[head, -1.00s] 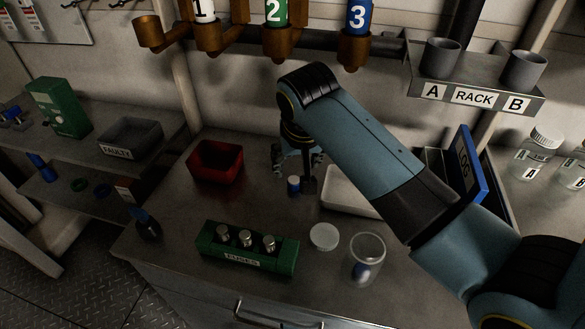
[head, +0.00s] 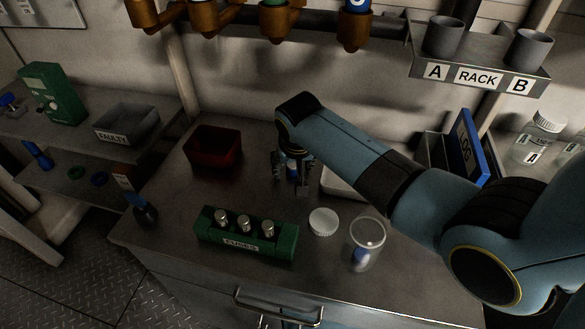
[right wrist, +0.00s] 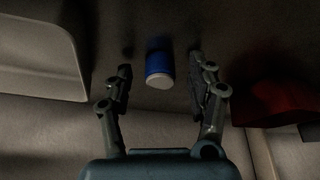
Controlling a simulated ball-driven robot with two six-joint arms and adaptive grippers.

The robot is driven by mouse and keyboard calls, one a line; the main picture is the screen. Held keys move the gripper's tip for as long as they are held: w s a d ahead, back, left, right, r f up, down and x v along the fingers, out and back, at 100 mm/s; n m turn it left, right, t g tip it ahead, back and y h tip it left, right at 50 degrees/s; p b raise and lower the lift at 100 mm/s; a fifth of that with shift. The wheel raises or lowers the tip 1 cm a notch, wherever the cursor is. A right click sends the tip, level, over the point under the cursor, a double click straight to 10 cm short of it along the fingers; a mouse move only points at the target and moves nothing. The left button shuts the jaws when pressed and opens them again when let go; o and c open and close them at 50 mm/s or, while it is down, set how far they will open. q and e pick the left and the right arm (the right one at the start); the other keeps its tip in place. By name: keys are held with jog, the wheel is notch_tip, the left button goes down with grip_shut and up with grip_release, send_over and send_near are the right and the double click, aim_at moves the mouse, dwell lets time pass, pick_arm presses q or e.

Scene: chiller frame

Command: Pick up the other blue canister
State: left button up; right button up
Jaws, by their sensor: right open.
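A small blue canister with a white end (right wrist: 159,67) stands on the metal bench; in the head view it (head: 291,170) is partly hidden by the gripper. My right gripper (head: 290,182) is low over it and open. In the right wrist view the open fingers (right wrist: 160,82) are on either side of the canister, with a gap on both sides. Another blue object, seemingly a canister (head: 360,256), is inside the clear jar (head: 367,233). My left gripper is not in view.
A red bin (head: 214,147) is left of the gripper, a white tray (head: 343,184) right of it. A green fuse block (head: 246,236) and a white lid (head: 323,222) lie in front. A blue log binder (head: 468,148) and a rack (head: 478,78) are at the right.

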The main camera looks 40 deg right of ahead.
jog(key=c, duration=0.9)
jog(key=shift+r, duration=0.1)
